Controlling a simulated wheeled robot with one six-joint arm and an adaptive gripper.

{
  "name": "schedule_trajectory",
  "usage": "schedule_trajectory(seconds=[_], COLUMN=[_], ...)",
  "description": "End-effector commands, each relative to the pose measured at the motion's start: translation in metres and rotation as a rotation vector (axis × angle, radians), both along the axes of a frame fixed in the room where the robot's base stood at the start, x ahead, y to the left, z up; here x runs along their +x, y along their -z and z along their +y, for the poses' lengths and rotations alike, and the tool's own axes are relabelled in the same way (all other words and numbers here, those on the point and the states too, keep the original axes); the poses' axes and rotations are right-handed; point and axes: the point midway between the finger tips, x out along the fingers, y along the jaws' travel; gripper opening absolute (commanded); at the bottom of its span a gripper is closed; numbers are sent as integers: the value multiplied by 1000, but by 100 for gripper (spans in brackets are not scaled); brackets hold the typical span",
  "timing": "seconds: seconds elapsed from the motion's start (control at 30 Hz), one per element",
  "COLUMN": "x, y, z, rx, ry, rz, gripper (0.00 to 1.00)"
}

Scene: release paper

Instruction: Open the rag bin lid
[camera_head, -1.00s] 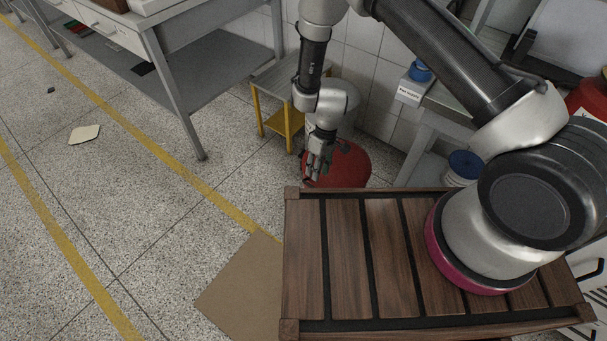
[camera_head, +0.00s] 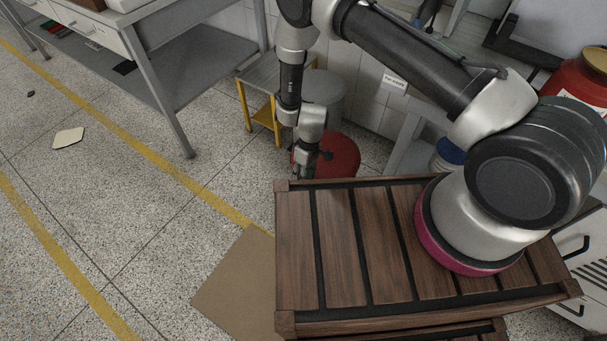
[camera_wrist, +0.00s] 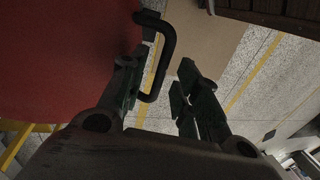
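The red rag bin (camera_head: 341,154) stands on the floor beyond my slatted wooden top, its lower part hidden. In the wrist view the red bin (camera_wrist: 65,50) fills the upper left. A black bent handle (camera_wrist: 168,55) stands out from its side. My gripper (camera_wrist: 158,92) is open, with its fingers apart. The handle's outer bar appears in the gap between the fingers, nearer the left one; I cannot tell whether they touch. In the head view my gripper (camera_head: 304,168) points down at the bin's left side, its tips partly hidden by the wooden edge.
A grey cylinder (camera_head: 325,88) and a yellow-legged stand (camera_head: 263,120) are behind the bin, near the tiled wall. A grey workbench (camera_head: 184,135) stands at the left. A cardboard sheet (camera_head: 235,285) lies on the floor. The floor at left is mostly clear.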

Motion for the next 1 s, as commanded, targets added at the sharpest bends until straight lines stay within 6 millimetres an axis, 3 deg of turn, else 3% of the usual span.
schedule_trajectory(seconds=[0.1, 0.27, 0.67, 0.87, 1.0], x=[0, 0, 1, 7, 15], y=[0, 0, -6, -28, -56], z=[0, 0, -1, -6, -12], rx=[0, 0, 11, 59, 120], ry=[0, 1, 3, 5, 7], rz=[0, 0, 14, 73, 150], gripper=[28, 0, 0, 0, 0])
